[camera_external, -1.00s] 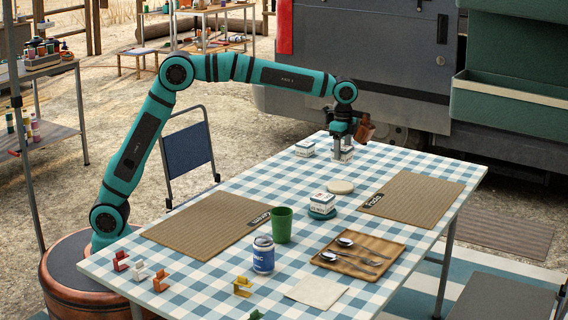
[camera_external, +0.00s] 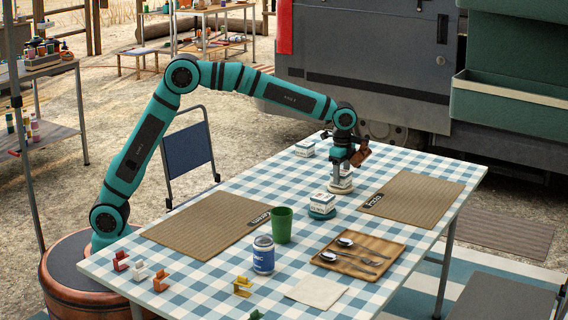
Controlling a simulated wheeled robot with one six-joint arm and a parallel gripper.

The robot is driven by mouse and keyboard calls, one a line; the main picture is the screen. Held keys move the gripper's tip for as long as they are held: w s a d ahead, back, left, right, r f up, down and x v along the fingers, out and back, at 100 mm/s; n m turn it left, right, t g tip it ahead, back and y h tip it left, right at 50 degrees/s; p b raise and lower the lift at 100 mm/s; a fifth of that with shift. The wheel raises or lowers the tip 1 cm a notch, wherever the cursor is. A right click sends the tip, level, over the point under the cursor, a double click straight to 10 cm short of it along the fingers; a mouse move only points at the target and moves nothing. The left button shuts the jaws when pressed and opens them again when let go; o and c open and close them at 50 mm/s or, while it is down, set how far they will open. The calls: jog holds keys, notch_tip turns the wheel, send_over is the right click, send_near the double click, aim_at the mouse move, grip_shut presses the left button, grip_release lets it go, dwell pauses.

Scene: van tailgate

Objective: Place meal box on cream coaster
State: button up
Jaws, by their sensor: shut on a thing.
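My gripper (camera_external: 341,174) points down over the table and is shut on a small white meal box (camera_external: 343,184). The box is at the round cream coaster (camera_external: 333,188), whose rim shows below and beside it. I cannot tell whether the box touches the coaster or is just above it. The fingers hide part of the box. A similar white box (camera_external: 322,200) sits on a teal coaster (camera_external: 321,214) nearer the camera. Another white box (camera_external: 305,148) stands on the cloth to the back left.
Two brown placemats (camera_external: 206,224) (camera_external: 412,194) lie on the checked table. A green cup (camera_external: 281,225), a blue-and-white can (camera_external: 263,255) and a wooden tray (camera_external: 327,263) with cutlery stand nearer the front. Cloth around the back-left box is clear.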

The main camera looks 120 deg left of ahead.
aim_at(342, 172)
jog(key=o, duration=1.1)
jog(key=shift+f, duration=0.1)
jog(key=shift+c, duration=0.2)
notch_tip(342, 172, up, 12)
